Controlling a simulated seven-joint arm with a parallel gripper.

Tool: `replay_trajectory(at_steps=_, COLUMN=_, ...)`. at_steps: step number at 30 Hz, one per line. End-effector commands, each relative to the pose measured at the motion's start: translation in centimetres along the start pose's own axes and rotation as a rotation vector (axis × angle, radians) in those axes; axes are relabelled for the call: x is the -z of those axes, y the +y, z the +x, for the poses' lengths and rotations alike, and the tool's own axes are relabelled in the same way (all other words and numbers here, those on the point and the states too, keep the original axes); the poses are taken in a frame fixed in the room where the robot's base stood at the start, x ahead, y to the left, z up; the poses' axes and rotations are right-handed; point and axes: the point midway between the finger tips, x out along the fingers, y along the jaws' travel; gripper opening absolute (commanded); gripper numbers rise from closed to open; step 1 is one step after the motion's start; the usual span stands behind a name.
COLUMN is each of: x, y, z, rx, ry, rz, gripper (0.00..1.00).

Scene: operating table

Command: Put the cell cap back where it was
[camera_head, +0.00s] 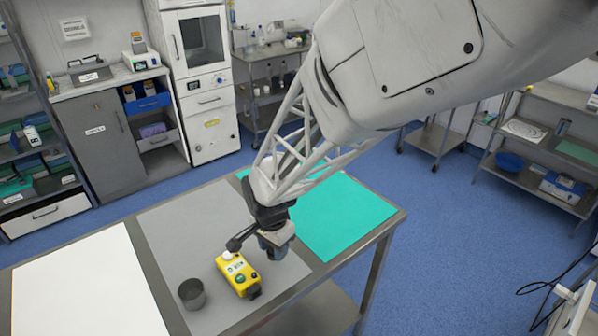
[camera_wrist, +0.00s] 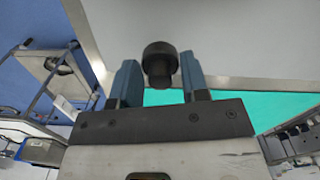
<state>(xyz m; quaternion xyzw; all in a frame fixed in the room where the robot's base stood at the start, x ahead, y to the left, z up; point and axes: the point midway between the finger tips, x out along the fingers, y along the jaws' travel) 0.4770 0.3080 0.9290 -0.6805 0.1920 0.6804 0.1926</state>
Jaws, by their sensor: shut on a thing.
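A black, mushroom-shaped cap (camera_wrist: 160,62), which I take to be the cell cap, sits between the two blue fingers of my gripper (camera_wrist: 160,83) in the wrist view. My gripper is shut on it, with its wide head beyond the fingertips. In the head view my gripper (camera_head: 274,243) hangs over the grey mat, up and right of a yellow device (camera_head: 238,274). The device lies on the mat, with a white round part at its far end and a dark near end. Whether it has an open cell seat cannot be told.
A grey metal cup (camera_head: 191,294) stands left of the device. The table carries a white mat (camera_head: 85,285) on the left, a grey mat (camera_head: 190,235) in the middle and a teal mat (camera_head: 345,218) on the right. The white and teal mats look bare.

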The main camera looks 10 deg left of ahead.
Motion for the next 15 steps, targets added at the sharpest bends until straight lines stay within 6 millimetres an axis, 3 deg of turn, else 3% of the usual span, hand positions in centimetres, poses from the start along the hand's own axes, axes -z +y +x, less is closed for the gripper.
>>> replay_trajectory(at_steps=7, x=0.0, y=0.1, z=2.5, rx=-0.003, ry=-0.001, rz=0.0, gripper=0.16)
replay_trajectory(at_steps=15, x=0.0, y=0.0, z=3.0, rx=-0.001, ry=0.0, rz=0.0, gripper=0.16)
